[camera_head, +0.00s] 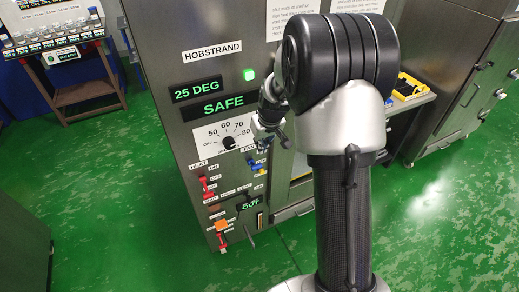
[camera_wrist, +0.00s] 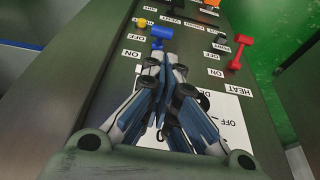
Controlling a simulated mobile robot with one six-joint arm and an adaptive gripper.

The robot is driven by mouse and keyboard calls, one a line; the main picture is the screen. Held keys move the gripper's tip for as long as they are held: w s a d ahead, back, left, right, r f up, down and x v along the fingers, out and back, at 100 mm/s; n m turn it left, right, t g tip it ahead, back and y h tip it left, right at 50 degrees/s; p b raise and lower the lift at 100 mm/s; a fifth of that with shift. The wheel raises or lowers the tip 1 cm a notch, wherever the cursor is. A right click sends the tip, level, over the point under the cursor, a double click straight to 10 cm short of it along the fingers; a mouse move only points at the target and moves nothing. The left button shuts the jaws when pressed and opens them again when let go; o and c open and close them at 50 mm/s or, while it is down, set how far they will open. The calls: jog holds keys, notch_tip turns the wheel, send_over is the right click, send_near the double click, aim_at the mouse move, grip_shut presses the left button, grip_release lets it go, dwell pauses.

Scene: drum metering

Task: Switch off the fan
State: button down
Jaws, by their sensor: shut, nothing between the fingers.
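The grey control panel (camera_head: 170,110) stands left of my arm in the head view. A blue lever, which I take to be the fan switch, shows just beyond my fingertips in the wrist view (camera_wrist: 162,34), with ON and OFF labels beside it. In the head view the blue lever (camera_head: 257,166) is small, partly hidden under my gripper, near a label beginning "FA". My gripper (camera_head: 268,138) is shut and empty in front of the panel. In the wrist view its fingertips (camera_wrist: 168,62) lie close to the blue lever; I cannot tell whether they touch.
A red lever at the HEAT label (camera_head: 207,185) sits left of the blue one; it also shows in the wrist view (camera_wrist: 239,50). The dial (camera_head: 228,142) is above, displays read 25 DEG and SAFE. An orange control (camera_head: 222,226) is lower.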

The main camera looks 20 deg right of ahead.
aim_at(256, 166)
jog(key=b+x, duration=0.3)
jog(key=x, duration=0.9)
jog(key=shift+f, duration=0.2)
jog(key=shift+a+f, duration=0.1)
jog(key=shift+a, duration=0.05)
